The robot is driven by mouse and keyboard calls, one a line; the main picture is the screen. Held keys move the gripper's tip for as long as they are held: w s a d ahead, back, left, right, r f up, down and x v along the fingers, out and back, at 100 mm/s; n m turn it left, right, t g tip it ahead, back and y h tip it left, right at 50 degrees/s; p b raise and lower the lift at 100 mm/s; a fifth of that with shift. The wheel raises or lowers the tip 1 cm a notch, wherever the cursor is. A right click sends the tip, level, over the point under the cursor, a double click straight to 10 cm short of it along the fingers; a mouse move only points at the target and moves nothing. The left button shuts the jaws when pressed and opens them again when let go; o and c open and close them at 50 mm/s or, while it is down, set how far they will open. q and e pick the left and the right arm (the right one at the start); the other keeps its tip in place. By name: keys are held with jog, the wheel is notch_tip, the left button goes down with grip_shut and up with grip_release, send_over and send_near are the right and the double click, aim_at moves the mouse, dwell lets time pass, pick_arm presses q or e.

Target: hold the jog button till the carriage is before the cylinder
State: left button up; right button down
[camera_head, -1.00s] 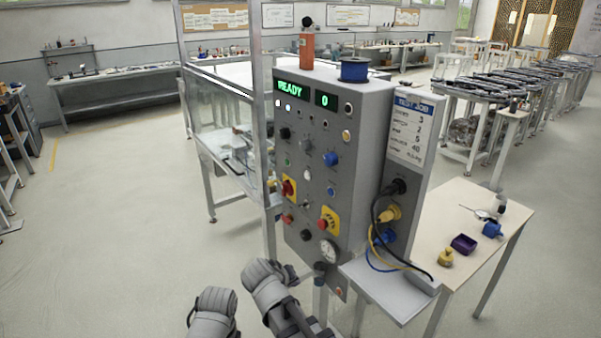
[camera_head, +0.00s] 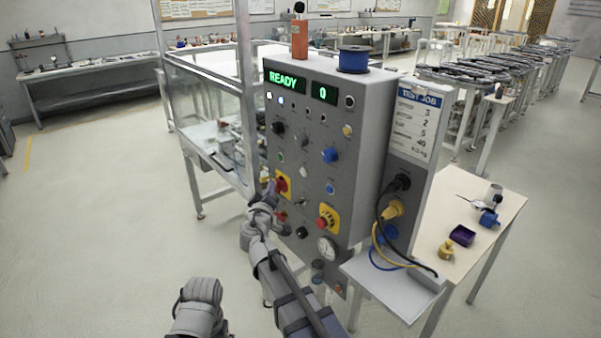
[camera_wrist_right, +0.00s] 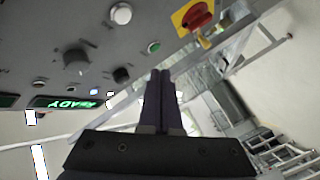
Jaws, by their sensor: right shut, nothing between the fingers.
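The grey control panel (camera_head: 312,150) stands ahead, with a READY display (camera_head: 287,81), a second display reading 0 and several buttons and knobs. I cannot tell which button is the jog button. My right gripper (camera_head: 269,187) is at the panel's left edge, by the red knob on a yellow plate (camera_head: 283,185). In the right wrist view its dark fingers (camera_wrist_right: 160,78) are shut and empty, near a green button (camera_wrist_right: 154,46) and a white button (camera_wrist_right: 120,14). Contact cannot be told. The carriage and cylinder cannot be made out.
A framed glass enclosure (camera_head: 205,95) with machinery stands left of the panel. A small table (camera_head: 490,215) with a purple tray (camera_head: 464,232) is at right. A shelf (camera_head: 395,285) with cables juts out below the panel's right side. Open floor lies at left.

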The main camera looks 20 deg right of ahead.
aim_at(303, 172)
jog(key=shift+d, duration=0.1)
jog(key=w+d, duration=0.3)
jog(key=d, duration=0.5)
dwell(0.3)
jog(key=shift+d, duration=0.25)
dwell(1.8)
jog(key=shift+w+d, duration=0.1)
jog(key=shift+d, duration=0.15)
